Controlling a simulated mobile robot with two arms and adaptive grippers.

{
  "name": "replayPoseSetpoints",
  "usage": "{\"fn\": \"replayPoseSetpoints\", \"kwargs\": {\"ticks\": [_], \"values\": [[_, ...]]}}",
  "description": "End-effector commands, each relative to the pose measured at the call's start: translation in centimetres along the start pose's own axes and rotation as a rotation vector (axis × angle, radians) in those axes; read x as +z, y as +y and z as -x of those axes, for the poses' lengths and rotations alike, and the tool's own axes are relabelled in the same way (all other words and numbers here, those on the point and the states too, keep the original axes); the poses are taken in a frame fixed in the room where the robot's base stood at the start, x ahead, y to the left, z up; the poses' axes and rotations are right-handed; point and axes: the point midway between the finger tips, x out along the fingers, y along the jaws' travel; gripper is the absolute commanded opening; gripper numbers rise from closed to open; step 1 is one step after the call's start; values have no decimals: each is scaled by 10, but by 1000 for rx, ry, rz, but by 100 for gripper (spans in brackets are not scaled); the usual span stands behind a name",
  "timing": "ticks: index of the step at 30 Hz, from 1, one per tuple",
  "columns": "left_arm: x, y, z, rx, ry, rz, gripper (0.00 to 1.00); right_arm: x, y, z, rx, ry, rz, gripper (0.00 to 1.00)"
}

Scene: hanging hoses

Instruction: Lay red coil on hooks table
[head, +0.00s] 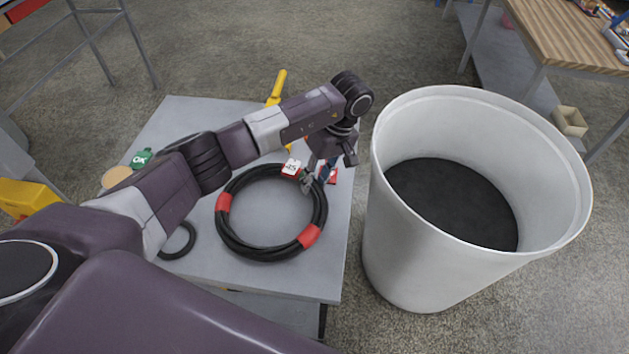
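The red coil is a black hose coil with red bands (266,250). It lies flat on a grey table (315,280). My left gripper (318,183) points down at the coil's upper right edge, fingers close around or beside the hose. Whether they are closed on it I cannot tell. A white tag with red edges (291,168) sits at the coil next to the fingers, and a small red piece (333,176) shows just right of them. My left arm hides part of the table. My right gripper is out of view.
A large white bin (400,250) with a dark inside stands close right of the table. A yellow object (277,88) rises at the table's back edge. A smaller black ring (178,252) and a green item marked OK (141,159) lie at left. A wooden bench (570,40) stands back right.

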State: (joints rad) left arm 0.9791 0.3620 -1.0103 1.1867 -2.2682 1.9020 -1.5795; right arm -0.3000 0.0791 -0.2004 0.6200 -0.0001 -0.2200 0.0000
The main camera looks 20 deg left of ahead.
Motion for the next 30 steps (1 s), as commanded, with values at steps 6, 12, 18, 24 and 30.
{"fn": "replayPoseSetpoints", "kwargs": {"ticks": [6,12,18,24,30], "values": [[0,0,0,0,0,0,45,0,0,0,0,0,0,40],[0,0,-1,1,-1,0,45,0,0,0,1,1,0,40],[-1,1,11,3,2,1,45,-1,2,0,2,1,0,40],[-1,1,52,5,4,0,45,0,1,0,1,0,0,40],[-1,0,95,3,4,1,45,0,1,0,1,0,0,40]]}}
